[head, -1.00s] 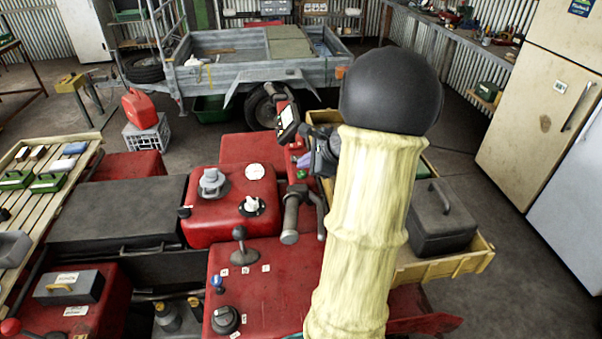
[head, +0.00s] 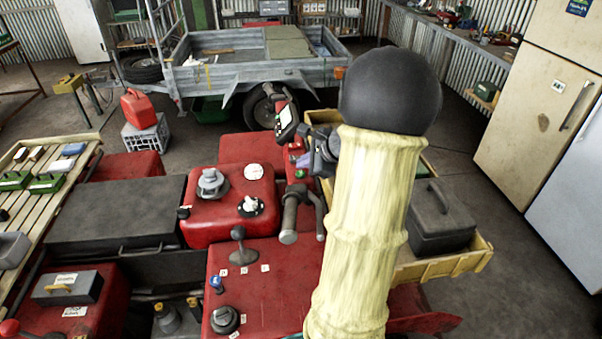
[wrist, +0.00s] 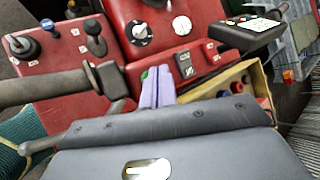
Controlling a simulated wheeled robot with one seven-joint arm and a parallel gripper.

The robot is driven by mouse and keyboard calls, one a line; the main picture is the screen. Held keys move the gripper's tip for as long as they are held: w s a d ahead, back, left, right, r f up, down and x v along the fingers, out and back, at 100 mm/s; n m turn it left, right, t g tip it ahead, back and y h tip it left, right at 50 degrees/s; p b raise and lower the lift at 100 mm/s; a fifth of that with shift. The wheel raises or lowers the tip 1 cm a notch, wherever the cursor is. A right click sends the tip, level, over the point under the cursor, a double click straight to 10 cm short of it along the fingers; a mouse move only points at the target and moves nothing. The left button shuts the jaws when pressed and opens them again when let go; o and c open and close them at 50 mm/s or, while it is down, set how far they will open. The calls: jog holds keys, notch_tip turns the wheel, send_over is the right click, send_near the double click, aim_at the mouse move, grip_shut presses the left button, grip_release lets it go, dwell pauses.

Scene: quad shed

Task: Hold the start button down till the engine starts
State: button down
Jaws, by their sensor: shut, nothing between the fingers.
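The quad's handlebar grip (head: 290,218) stands left of my arm in the head view. It also lies across the left of the wrist view (wrist: 42,88). My gripper (wrist: 158,87) has its pale lilac fingers together, with nothing held between them. The fingertips reach over the red panel near a small green part (wrist: 145,74). I cannot tell whether this is the start button or whether the fingers touch it. The dash display (head: 285,116) has a pale screen, and it shows at the upper right of the wrist view (wrist: 248,29).
A gear lever (head: 241,250) and knobs stand on the red bodywork. The red tank (head: 232,230) carries a cap and a dial. A yellow crate (head: 470,260) with a dark box (head: 440,222) is on the right. A trailer (head: 230,72) stands behind.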

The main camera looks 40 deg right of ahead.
aim_at(304, 177)
jog(key=shift+w+f+b, duration=0.1)
jog(key=shift+f+b, duration=0.35)
jog(key=shift+b, duration=0.1)
jog(key=shift+f+b, duration=0.45)
jog(key=shift+b, duration=0.05)
dwell(2.5)
jog(key=shift+r, duration=0.2)
jog(key=shift+r+p, duration=0.7)
jog(key=shift+r, duration=0.05)
notch_tip(304, 177, up, 5)
jog(key=p, duration=0.3)
jog(key=shift+p, duration=0.4)
